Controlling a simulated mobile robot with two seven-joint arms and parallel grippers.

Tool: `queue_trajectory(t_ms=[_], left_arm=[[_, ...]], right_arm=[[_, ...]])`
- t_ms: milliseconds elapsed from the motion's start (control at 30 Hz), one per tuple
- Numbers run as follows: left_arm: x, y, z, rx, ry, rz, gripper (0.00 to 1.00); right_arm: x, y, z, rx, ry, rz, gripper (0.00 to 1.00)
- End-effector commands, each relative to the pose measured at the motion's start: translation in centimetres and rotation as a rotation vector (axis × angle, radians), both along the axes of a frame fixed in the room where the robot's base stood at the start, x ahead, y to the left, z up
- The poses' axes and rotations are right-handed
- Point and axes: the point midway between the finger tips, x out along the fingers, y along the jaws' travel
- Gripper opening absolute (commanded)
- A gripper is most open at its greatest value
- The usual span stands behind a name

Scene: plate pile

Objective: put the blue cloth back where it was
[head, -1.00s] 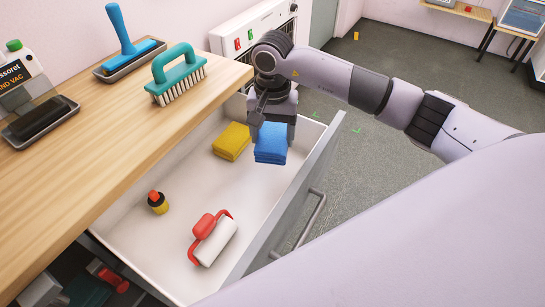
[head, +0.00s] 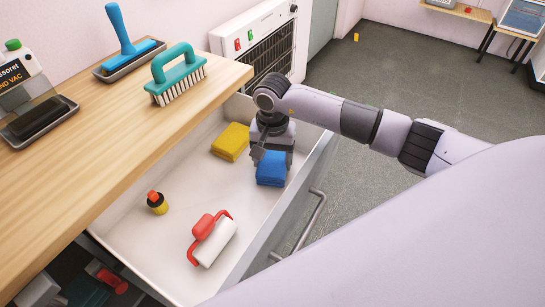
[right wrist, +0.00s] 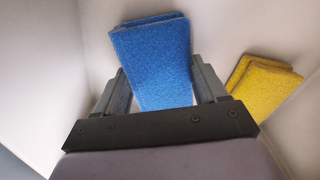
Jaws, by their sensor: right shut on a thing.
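The folded blue cloth (head: 270,168) is in the open white drawer (head: 178,215), close to its right wall and beside the folded yellow cloth (head: 231,141). My right gripper (head: 262,155) reaches down into the drawer and is shut on the blue cloth. In the right wrist view the blue cloth (right wrist: 155,60) sits between the two fingers, with the yellow cloth (right wrist: 265,85) apart to the right. I cannot tell whether the blue cloth touches the drawer floor. My left gripper is not in view.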

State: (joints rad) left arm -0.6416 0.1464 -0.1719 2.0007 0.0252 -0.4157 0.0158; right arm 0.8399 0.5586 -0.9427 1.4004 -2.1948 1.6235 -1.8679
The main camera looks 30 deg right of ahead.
Motion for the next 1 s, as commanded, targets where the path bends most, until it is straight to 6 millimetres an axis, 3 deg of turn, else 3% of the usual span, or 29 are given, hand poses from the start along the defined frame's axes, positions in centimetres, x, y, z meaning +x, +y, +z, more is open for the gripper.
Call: queue_trajectory(t_ms=[33,100,533,1000], left_arm=[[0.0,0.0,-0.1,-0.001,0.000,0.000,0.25],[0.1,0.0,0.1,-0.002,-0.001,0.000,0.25],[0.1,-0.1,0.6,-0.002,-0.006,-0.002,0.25],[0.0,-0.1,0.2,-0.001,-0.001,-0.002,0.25]], right_arm=[[0.0,0.0,-0.1,0.000,0.000,0.000,0.78],[0.0,0.0,-0.1,0.000,0.000,0.000,0.97],[0.1,0.0,0.8,0.000,-0.002,0.000,0.97],[0.0,0.0,10.2,0.000,-0.004,0.000,0.97]])
